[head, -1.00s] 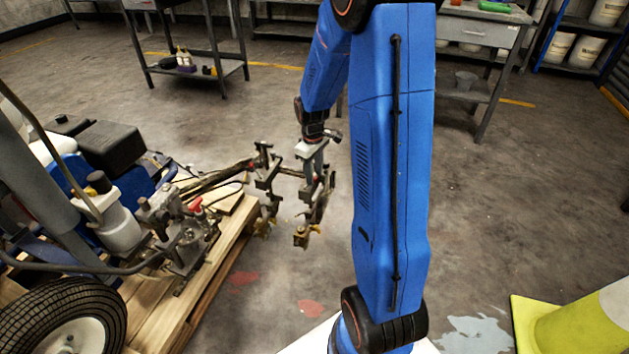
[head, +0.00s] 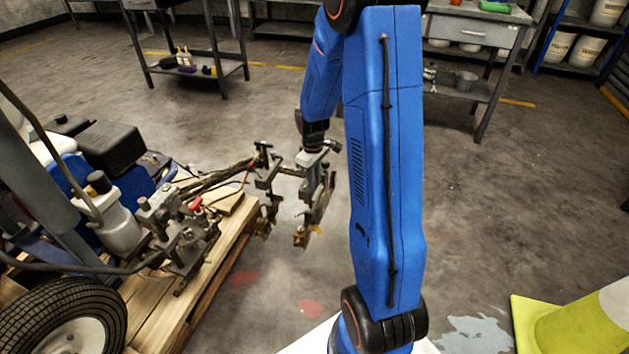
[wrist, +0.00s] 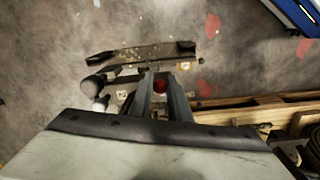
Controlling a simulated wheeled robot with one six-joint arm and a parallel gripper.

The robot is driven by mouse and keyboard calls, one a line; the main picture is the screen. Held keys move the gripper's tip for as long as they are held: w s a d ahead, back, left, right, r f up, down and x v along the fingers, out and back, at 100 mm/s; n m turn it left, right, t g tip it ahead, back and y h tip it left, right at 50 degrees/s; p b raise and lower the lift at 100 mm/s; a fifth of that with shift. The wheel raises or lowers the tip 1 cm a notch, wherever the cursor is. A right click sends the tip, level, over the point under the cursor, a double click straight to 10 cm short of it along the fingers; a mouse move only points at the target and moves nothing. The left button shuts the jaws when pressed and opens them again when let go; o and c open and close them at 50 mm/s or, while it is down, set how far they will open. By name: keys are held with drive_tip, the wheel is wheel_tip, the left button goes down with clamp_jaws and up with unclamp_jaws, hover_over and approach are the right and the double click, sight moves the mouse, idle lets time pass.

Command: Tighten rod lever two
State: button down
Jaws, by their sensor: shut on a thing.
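The line striper (head: 120,200) stands on a wooden pallet at the left in the head view. A rod (head: 215,177) reaches from it to the right and carries dark clamp brackets (head: 268,183) beyond the pallet edge. My gripper (wrist: 160,86) is at the rod's outer end, pointing down. In the wrist view its two fingers are shut on a small red lever part (wrist: 160,86), mostly hidden between them. A dark flat bar (wrist: 145,54) and bracket pieces lie just past the fingertips. I cannot tell the lever's angle from these views.
The pallet (head: 205,285) edge lies left of my gripper. A yellow-and-white cone (head: 590,325) stands at the lower right. A grey cart (head: 195,70) and a workbench (head: 470,35) stand at the back. The floor between is open.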

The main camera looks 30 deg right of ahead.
drive_tip(key=shift+w, duration=0.1)
drive_tip(key=shift+w+a+r+g+h, duration=0.2)
drive_tip(key=shift+g+h, duration=0.2)
drive_tip(key=shift+g, duration=0.2)
drive_tip(key=c, duration=1.7)
unclamp_jaws()
drive_tip(key=shift+o, duration=0.2)
wheel_tip(320, 180, up, 17)
drive_tip(key=w+a, duration=0.1)
drive_tip(key=a, duration=0.1)
drive_tip(key=shift+w+a+r, duration=0.15)
drive_tip(key=shift+w, duration=0.1)
